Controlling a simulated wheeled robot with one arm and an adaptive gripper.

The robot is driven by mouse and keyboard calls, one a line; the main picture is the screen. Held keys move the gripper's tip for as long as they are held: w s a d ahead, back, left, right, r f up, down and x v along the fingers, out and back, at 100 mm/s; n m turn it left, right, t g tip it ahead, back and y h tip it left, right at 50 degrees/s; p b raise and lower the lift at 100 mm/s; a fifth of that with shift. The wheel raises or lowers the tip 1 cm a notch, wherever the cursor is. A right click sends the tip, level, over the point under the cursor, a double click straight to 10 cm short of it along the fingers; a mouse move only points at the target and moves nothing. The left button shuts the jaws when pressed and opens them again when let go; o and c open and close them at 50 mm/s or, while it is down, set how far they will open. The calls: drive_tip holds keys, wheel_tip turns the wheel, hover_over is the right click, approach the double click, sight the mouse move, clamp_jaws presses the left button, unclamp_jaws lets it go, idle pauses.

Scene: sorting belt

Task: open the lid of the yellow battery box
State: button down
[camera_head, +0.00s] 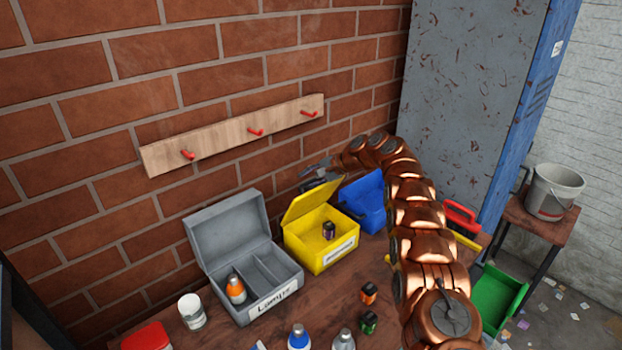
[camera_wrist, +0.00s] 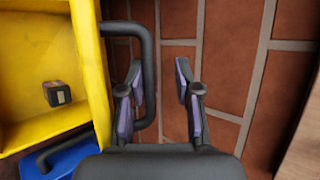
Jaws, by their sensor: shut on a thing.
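The yellow battery box (camera_head: 322,264) stands on the brown workbench between a grey and a blue box. Its lid (camera_head: 310,202) is raised and tilted up at the back, so the inside shows. A small dark battery (camera_head: 329,230) is inside; it also shows in the wrist view (camera_wrist: 57,94). My gripper (camera_head: 320,172) is behind and above the lid, near the wall. In the wrist view my gripper (camera_wrist: 160,80) has its fingers around the lid's black handle (camera_wrist: 149,55), which lies closer to the left finger. The lid's yellow edge (camera_wrist: 90,60) is left of the fingers.
The open grey box (camera_head: 233,240) stands left, the blue box (camera_head: 364,196) right of the yellow one. A wooden rail with red hooks (camera_head: 236,138) is on the brick wall. Bottles, a white cup (camera_head: 191,312) and small batteries stand in front. A green bin (camera_head: 498,294) is right.

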drive_tip(key=shift+s+a+f, duration=0.15)
drive_tip(key=shift+a+f, duration=0.3)
drive_tip(key=c, duration=1.4)
unclamp_jaws()
drive_tip(key=shift+f, duration=0.1)
drive_tip(key=shift+w+a+f, duration=0.2)
drive_tip(key=shift+a, duration=0.15)
drive_tip(key=shift+c, duration=0.4)
drive_tip(key=shift+d+r, duration=0.2)
drive_tip(key=shift+d, duration=0.1)
